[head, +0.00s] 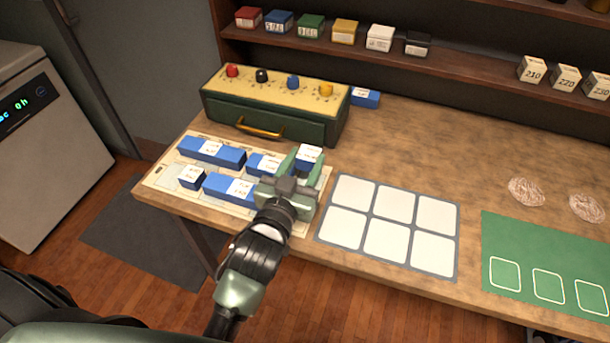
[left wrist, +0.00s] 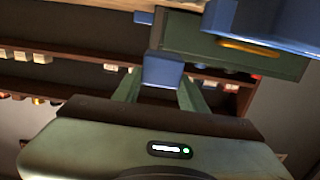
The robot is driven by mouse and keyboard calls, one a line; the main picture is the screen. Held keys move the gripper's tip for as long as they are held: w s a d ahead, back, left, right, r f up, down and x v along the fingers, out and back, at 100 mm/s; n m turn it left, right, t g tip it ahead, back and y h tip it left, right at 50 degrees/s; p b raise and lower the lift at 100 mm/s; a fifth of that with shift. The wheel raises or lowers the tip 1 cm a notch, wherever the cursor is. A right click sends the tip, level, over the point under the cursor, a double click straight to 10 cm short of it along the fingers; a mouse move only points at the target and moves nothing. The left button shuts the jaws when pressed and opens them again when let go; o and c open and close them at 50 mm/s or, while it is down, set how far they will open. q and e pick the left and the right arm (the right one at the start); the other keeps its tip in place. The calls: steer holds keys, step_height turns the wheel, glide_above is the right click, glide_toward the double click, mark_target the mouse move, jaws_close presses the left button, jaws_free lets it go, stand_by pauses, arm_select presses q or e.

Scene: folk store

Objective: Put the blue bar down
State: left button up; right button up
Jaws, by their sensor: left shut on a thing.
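My left gripper (head: 298,163) is shut on a short blue bar (head: 310,155) with a white label, at the right end of the pale mat (head: 300,227). In the left wrist view the held blue bar (left wrist: 163,70) sits between the two green fingers (left wrist: 160,88). Whether it touches the mat is not clear. Other blue bars with white labels lie on the mat: a long one (head: 205,151), one beside the gripper (head: 258,165), a small one (head: 191,179) and one at the front (head: 222,188), partly hidden by my gripper. My right gripper is not in view.
A green drawer box (head: 270,125) with coloured knobs stands behind the mat, with another blue bar (head: 366,98) beside it. A white six-square grid (head: 375,216) lies right of the mat. A green mat (head: 545,250) lies farther right. Shelves (head: 460,62) hold small boxes.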

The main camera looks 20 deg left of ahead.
arm_select(q)
step_height(320, 180, down, 4)
steer(key=shift+f, duration=0.15)
steer(key=shift+f+b, duration=0.1)
steer(key=shift+b, duration=0.2)
